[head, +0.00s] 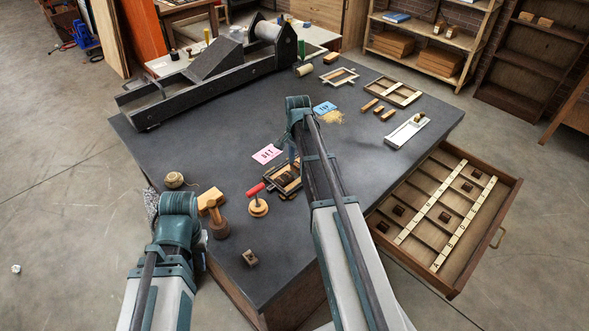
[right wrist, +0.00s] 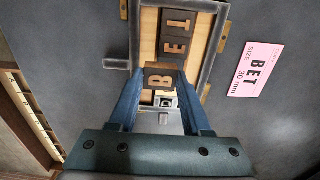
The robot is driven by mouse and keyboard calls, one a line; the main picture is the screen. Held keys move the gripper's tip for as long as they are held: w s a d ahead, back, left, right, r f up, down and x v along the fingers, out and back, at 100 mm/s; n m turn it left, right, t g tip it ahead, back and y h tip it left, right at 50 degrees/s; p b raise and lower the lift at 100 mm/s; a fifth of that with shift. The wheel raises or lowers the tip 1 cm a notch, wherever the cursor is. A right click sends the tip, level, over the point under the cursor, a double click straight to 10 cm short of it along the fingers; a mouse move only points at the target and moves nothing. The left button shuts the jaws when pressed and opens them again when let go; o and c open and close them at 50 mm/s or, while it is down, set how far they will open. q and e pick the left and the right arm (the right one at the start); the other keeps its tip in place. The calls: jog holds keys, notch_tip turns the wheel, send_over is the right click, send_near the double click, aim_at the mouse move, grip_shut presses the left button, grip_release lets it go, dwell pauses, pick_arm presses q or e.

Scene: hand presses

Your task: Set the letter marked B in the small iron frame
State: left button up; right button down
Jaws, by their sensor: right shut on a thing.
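The small iron frame (head: 268,186) lies on the dark table top, partly hidden by my right arm. In the right wrist view the frame (right wrist: 212,62) has pale wood filling and dark letter blocks (right wrist: 173,45), one showing E. My right gripper (right wrist: 160,84) is shut on the letter marked B (right wrist: 157,80), at the near end of that row. I cannot tell whether B touches the frame's bed. In the head view my right gripper (head: 296,158) is at the frame, pointing down. My left gripper (head: 180,205) is by the table's left edge; its fingers are hidden.
A pink card (head: 266,154) reading BET in the right wrist view lies beside the frame. An open drawer (head: 470,250) juts out right. The press (head: 215,70) fills the back.

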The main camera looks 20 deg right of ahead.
aim_at(294, 165)
jog(key=shift+w, duration=0.5)
jog(key=f+b, duration=0.3)
jog(key=shift+w+a+f+b, duration=0.1)
jog(key=shift+w+f+b, duration=0.25)
jog(key=shift+f, duration=0.1)
jog(key=shift+s+a+r, duration=0.1)
jog(key=shift+r, duration=0.1)
jog(key=shift+f, duration=0.2)
jog(key=shift+s+a+f+b, duration=0.2)
jog(key=shift+s+f+b, duration=0.15)
jog(key=shift+b, duration=0.4)
jog(key=shift+s+a+r, duration=0.1)
jog(key=shift+s, duration=0.05)
jog(key=shift+c, duration=1.8)
grip_release()
jog(key=shift+s, duration=0.15)
jog(key=shift+r+p, duration=0.3)
jog(key=shift+p, duration=0.15)
jog(key=r+p, duration=0.4)
jog(key=w+r+p, duration=0.1)
jog(key=r+p, duration=0.7)
jog(key=shift+w+d+r+p, duration=0.15)
jog(key=shift+w+d+p, duration=0.1)
jog(key=shift+d+p, duration=0.15)
jog(key=s+a+n+h, duration=0.1)
jog(key=s+a+n, duration=1.7)
jog(key=s+a, duration=0.5)
jog(key=a, duration=0.3)
jog(key=shift+s, duration=0.35)
